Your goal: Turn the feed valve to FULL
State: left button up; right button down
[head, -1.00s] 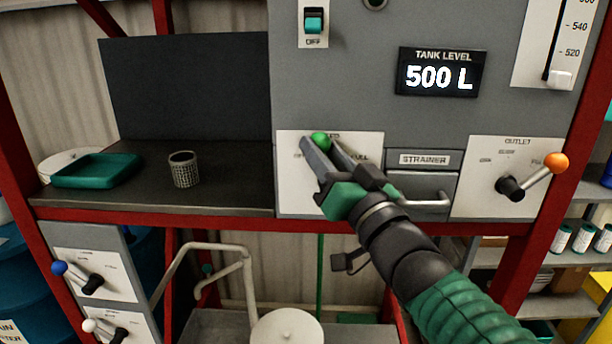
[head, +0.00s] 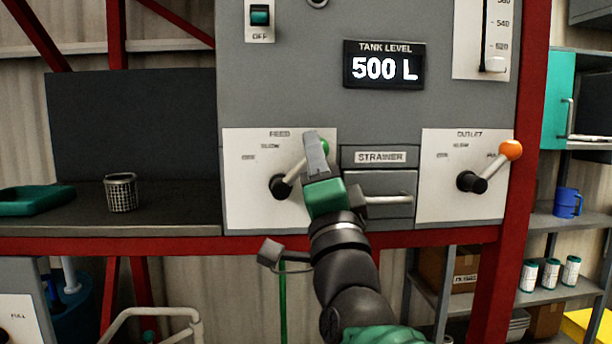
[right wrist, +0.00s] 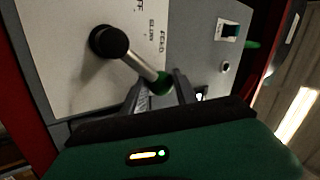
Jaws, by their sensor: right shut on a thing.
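The feed valve is a metal lever on a black hub (head: 280,187) with a green knob (head: 325,146), on a white plate (head: 245,205) marked FEED, OFF and SLOW. My right gripper (head: 316,149) is shut on the green knob, and the lever tilts up and to the right. The gripper hides the plate's right part, so I cannot read a FULL mark there. In the right wrist view the green knob (right wrist: 162,84) sits between the two fingers, with the black hub (right wrist: 109,42) beyond. My left gripper is not in view.
The strainer drawer handle (head: 388,199) juts out just right of my gripper. The outlet lever with an orange knob (head: 510,150) stands further right. The tank display (head: 384,66) reads 500 L. A mesh basket (head: 121,193) and a green tray (head: 32,200) are on the left counter.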

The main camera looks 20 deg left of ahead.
jog(key=shift+w+f+m+t+h+b, duration=0.1)
jog(key=shift+f+m+t+h+b, duration=0.25)
jog(key=shift+f+m+h, duration=0.35)
jog(key=shift+m+h, duration=0.3)
jog(key=shift+m, duration=0.4)
jog(key=shift+w, duration=0.1)
jog(key=c, duration=1.2)
grip_release()
jog(key=shift+d, duration=0.1)
jog(key=shift+c, duration=0.2)
jog(key=shift+o, duration=1.2)
jog(key=shift+d+r, duration=0.2)
jog(key=shift+d, duration=0.15)
jog(key=b+v, duration=0.8)
jog(key=v, duration=0.9)
jog(key=shift+a+f, duration=0.2)
jog(key=shift+f, duration=0.05)
